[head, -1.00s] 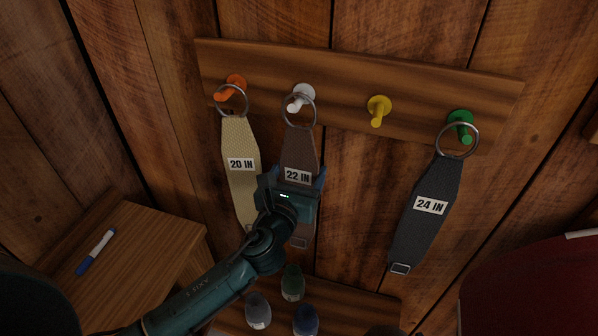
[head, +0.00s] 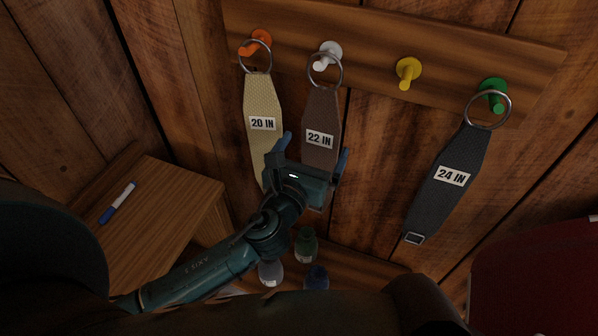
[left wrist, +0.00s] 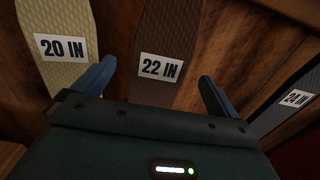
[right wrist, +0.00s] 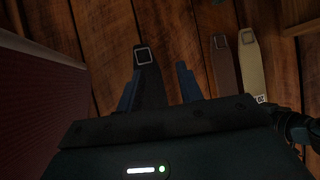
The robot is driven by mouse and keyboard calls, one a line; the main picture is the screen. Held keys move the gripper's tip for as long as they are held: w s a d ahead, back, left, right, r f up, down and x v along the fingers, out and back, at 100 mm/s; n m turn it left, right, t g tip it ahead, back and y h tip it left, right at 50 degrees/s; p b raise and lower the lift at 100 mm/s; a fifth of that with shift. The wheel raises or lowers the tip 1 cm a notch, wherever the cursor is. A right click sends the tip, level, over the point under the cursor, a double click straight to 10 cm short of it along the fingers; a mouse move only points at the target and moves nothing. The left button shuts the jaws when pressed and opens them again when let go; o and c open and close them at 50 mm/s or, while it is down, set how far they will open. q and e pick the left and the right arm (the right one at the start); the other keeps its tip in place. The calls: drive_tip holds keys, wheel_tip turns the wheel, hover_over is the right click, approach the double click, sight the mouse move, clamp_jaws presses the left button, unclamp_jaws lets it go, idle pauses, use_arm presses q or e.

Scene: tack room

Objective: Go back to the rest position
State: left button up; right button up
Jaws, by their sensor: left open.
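My left gripper (head: 315,150) is open and empty in the head view, in front of the lower part of the brown 22 IN strap (head: 322,110). The left wrist view shows its spread fingers (left wrist: 158,72) with that strap (left wrist: 168,60) beyond them, apart from the fingers. My right gripper (right wrist: 158,80) shows in the right wrist view, its fingers apart; the black 24 IN strap (right wrist: 147,75) is seen beyond them. The right gripper is out of the head view.
The cream 20 IN strap (head: 262,98) hangs on the orange peg (head: 262,38), the brown one on the white peg (head: 331,50), the black strap (head: 447,180) on the green peg (head: 494,88). The yellow peg (head: 408,68) is bare. A wooden table (head: 160,215) with a blue marker (head: 118,203) stands left.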

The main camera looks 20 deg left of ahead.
use_arm(q)
drive_tip(key=s, duration=0.8)
drive_tip(key=shift+s+a+b, duration=0.15)
drive_tip(key=shift+s+b, duration=0.05)
drive_tip(key=shift+b, duration=0.25)
use_arm(e)
drive_tip(key=shift+w+a, duration=0.1)
drive_tip(key=shift+a, duration=0.15)
drive_tip(key=shift+r, duration=0.1)
use_arm(q)
drive_tip(key=s+f+n+g+h+p, duration=0.1)
drive_tip(key=f+n, duration=0.4)
drive_tip(key=n, duration=0.6)
drive_tip(key=s+f+n+g+h+p, duration=0.1)
drive_tip(key=s+f+n+g, duration=0.3)
drive_tip(key=n, duration=0.7)
drive_tip(key=s+f+n+g+p, duration=0.2)
drive_tip(key=s+f+n, duration=0.2)
drive_tip(key=n, duration=0.7)
wheel_tip(320, 180, down, 3)
drive_tip(key=shift+s+r+h, duration=0.2)
drive_tip(key=shift+s+h, duration=0.05)
drive_tip(key=shift+h, duration=0.15)
use_arm(e)
drive_tip(key=shift+s+d+r+h, duration=0.15)
drive_tip(key=shift+d+h, duration=0.05)
drive_tip(key=shift+d, duration=0.25)
drive_tip(key=shift+s+d+r+h, duration=0.1)
drive_tip(key=shift+s+d+h, duration=0.1)
drive_tip(key=shift+d, duration=0.2)
